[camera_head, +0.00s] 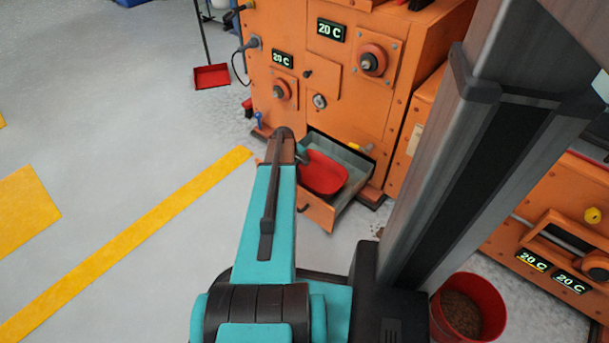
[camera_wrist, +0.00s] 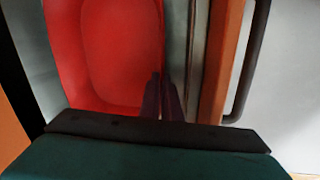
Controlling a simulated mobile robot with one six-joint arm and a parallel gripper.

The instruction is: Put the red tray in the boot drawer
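The red tray (camera_head: 324,176) is inside the open boot drawer (camera_head: 318,213), low on the orange machine. In the wrist view the tray (camera_wrist: 100,50) fills the left half, with the drawer's grey wall and orange front (camera_wrist: 222,60) to its right. My gripper's dark fingers (camera_wrist: 163,100) are close together on either side of the tray's rim nearest the drawer front, and look shut on it. In the head view my arm hides the gripper and part of the tray's left side. Whether the tray rests fully on the drawer floor cannot be told.
The orange machine (camera_head: 335,85) stands behind the drawer, with knobs and displays. A red dustpan (camera_head: 211,76) is on the floor at its left. A red bucket (camera_head: 468,308) stands at the lower right near another orange machine (camera_head: 560,240).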

